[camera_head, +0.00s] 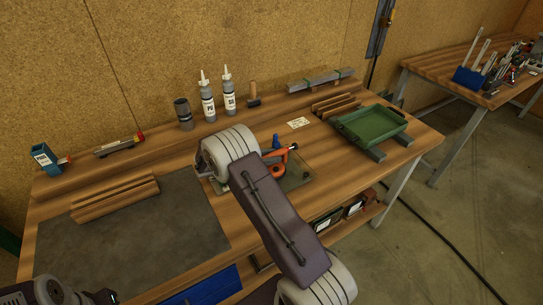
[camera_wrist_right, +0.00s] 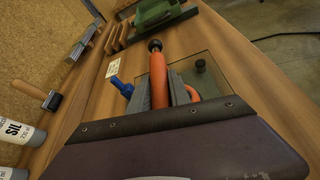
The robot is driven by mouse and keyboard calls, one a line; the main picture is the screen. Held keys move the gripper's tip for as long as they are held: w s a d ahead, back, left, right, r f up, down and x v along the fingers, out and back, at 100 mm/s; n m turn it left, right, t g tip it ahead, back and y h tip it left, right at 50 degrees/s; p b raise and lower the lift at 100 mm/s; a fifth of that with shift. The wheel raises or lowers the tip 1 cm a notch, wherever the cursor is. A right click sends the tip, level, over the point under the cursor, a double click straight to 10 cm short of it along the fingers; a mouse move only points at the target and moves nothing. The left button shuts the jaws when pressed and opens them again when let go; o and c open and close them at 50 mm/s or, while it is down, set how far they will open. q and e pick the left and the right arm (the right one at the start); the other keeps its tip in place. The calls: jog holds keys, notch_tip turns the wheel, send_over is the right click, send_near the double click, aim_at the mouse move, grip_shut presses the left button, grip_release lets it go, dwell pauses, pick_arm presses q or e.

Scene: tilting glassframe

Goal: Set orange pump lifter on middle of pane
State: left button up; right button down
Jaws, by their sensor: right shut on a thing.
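The orange pump lifter (camera_head: 279,169) is at the middle of the workbench, over the glass pane (camera_head: 301,178). In the right wrist view its long orange body (camera_wrist_right: 159,72) ends in a black knob and stands between the grey fingers of my right gripper (camera_wrist_right: 160,92), which is shut on it. The pane (camera_wrist_right: 215,82) shows beyond the fingers as a dark, see-through sheet. My right wrist hides part of the pane and the lifter's underside, so I cannot tell whether it touches the glass. Part of my left arm (camera_head: 48,292) shows at bottom left; its jaws are unclear.
A blue piece (camera_wrist_right: 122,88) stands close beside the fingers. A dark round knob (camera_wrist_right: 200,65) is over the pane. The green tray (camera_head: 370,125) is to the right, two bottles (camera_head: 208,102) stand behind, and wooden strips (camera_head: 115,196) lie on the grey mat (camera_head: 150,235) at left.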

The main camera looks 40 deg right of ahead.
jog(key=shift+s+r, duration=0.1)
jog(key=c, duration=1.2)
grip_release()
